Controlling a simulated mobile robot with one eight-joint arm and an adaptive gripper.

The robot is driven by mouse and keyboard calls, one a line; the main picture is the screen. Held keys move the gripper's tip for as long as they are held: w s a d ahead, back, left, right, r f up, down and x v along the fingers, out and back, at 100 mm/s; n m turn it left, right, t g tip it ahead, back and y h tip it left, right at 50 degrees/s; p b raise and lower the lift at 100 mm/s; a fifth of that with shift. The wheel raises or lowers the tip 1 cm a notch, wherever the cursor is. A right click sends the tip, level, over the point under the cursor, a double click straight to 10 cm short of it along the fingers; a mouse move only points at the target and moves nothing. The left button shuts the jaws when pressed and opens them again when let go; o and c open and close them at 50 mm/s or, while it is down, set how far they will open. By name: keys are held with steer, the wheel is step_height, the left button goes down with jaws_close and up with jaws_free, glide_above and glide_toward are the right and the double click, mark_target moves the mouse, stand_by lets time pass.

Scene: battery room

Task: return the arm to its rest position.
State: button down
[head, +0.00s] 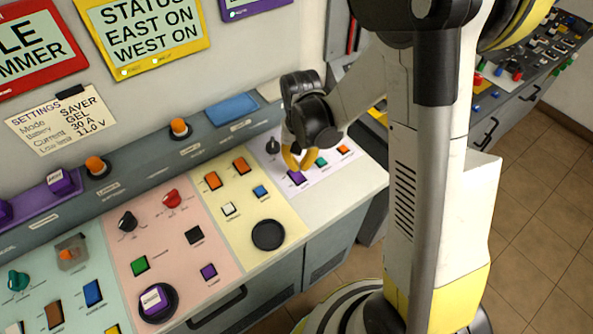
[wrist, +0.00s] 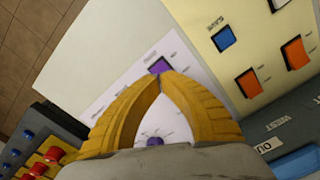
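My gripper (head: 297,163) has yellow fingers and hangs low over the white section at the right end of the control desk. In the wrist view my gripper (wrist: 160,78) has its fingertips meeting, with nothing held between them. The tips are right by a purple button (wrist: 160,66), which also shows in the head view (head: 297,178). I cannot tell whether they touch it. My arm reaches from the right to this section. A small rounded purple thing (wrist: 155,141) shows through the gap between the fingers.
A dark knob (head: 272,146), a green button (head: 321,161) and an orange button (head: 344,150) are close around my gripper. The yellow section (head: 238,228) lies to the left. A second desk (head: 520,70) stands at the right. Tiled floor (head: 545,200) is clear there.

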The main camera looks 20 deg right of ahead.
steer(key=shift+r+p, duration=0.5)
steer(key=shift+r, duration=0.55)
steer(key=shift+r, duration=0.15)
steer(key=s+r+n+t+b, duration=0.3)
steer(key=s+r+t+b, duration=0.4)
steer(key=s+r, duration=0.3)
steer(key=shift+s+a+r+b, duration=0.2)
steer(key=shift+s+b, duration=0.55)
steer(key=shift+s, duration=0.45)
